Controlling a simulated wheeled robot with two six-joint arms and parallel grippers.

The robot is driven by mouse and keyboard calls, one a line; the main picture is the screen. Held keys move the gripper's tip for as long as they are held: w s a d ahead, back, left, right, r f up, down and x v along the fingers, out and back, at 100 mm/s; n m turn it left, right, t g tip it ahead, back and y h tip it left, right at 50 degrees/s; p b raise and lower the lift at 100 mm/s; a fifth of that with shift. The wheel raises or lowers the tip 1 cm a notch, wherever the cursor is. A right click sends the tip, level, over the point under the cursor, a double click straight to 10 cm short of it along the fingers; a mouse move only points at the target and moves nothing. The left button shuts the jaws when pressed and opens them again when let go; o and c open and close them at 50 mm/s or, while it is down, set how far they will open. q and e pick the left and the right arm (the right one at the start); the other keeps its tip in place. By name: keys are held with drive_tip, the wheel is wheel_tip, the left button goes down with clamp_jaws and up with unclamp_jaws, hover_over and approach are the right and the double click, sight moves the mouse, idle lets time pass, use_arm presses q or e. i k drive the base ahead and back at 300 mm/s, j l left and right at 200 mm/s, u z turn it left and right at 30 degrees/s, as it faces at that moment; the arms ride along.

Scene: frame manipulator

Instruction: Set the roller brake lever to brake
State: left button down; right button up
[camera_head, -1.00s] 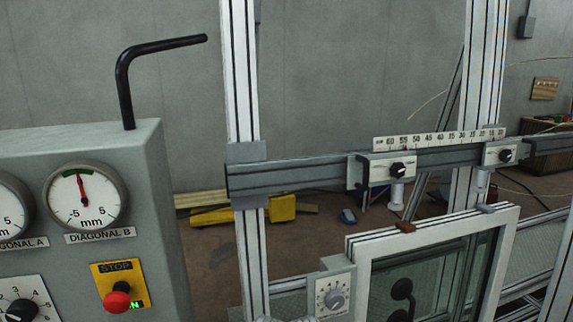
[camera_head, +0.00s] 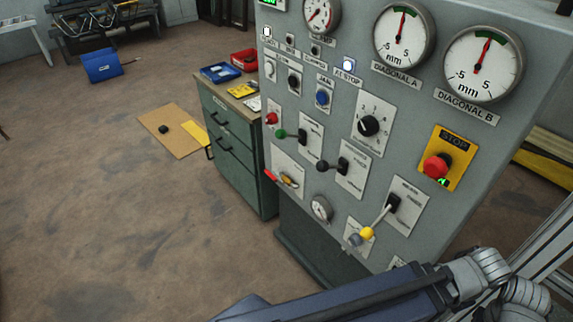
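The grey control panel (camera_head: 415,120) carries several levers, and their small labels are too blurred to read. I cannot tell for sure which is the roller brake lever. A lever with a yellow knob (camera_head: 367,233) sits low on the right and points down-left from its black slot. A lever with a black knob (camera_head: 322,166) and one with a green knob (camera_head: 281,134) sit further left, both pointing left. A red-handled lever (camera_head: 272,176) is at the lower left. One of my arms crosses the bottom, in front of the panel's lower edge. Neither gripper shows.
A red stop button (camera_head: 437,166) on a yellow plate sits right of the levers. A green drawer cabinet (camera_head: 235,150) with blue and red bins stands left of the panel. A brown board (camera_head: 172,131) lies on the floor. The floor at left is mostly open.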

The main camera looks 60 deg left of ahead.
sight(324, 166)
drive_tip(key=u, duration=1.65)
drive_tip(key=i+j, duration=0.05)
